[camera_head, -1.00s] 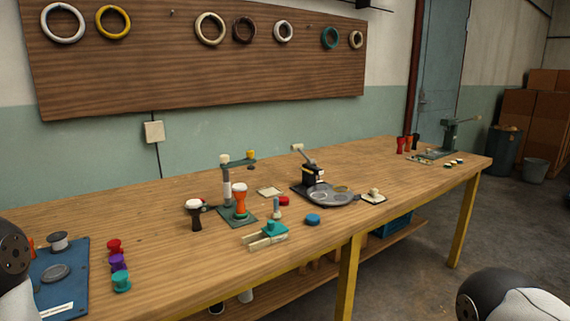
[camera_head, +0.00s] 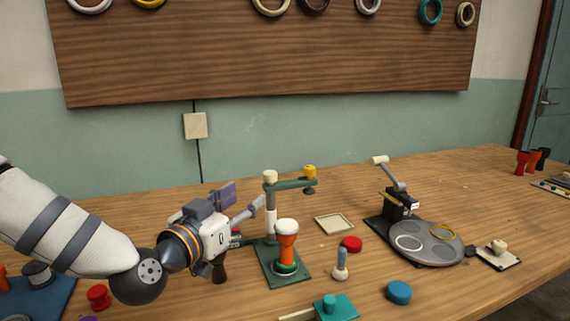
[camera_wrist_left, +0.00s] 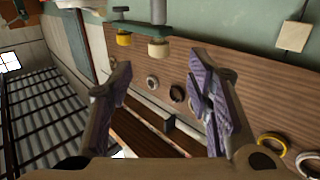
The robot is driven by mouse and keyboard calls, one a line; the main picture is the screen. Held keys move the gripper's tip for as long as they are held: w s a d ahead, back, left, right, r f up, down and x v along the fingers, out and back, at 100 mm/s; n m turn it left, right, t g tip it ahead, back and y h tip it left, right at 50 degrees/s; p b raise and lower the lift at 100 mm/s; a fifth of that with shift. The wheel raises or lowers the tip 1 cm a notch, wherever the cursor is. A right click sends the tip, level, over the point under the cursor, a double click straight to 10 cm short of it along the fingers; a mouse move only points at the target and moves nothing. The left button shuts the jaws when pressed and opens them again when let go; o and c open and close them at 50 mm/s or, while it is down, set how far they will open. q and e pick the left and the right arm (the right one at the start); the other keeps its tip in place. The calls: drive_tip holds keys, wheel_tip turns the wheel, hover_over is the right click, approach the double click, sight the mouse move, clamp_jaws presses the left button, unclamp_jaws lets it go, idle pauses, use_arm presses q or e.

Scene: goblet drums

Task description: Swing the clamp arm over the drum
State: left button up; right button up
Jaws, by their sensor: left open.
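The clamp stands on a green base plate (camera_head: 262,262) in the middle of the table. Its green clamp arm (camera_head: 290,184) reaches right from the post (camera_head: 270,222), with a yellow knob (camera_head: 310,171) and dark pad at its free end. An orange drum (camera_head: 287,246) with a white head stands upright on the plate; the pad is to the right of and behind it. My left gripper (camera_head: 246,202) is open and empty, just left of the post. In the left wrist view, the clamp arm (camera_wrist_left: 140,28) lies beyond my spread fingers (camera_wrist_left: 162,80). My right gripper is not in view.
A dark drum (camera_head: 219,270) is partly hidden below my left gripper. A press with a round grey plate (camera_head: 427,245) stands further right.

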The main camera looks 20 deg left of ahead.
sight(267, 181)
use_arm(q)
drive_tip(key=w, duration=0.3)
drive_tip(key=w+d+b, duration=0.1)
drive_tip(key=w, duration=0.2)
drive_tip(key=w+d, duration=0.1)
drive_tip(key=w, duration=0.3)
drive_tip(key=shift+b, duration=0.35)
drive_tip(key=shift+w+d+r, duration=0.2)
drive_tip(key=shift+w+r, duration=0.05)
drive_tip(key=shift+w, duration=0.35)
clamp_jaws()
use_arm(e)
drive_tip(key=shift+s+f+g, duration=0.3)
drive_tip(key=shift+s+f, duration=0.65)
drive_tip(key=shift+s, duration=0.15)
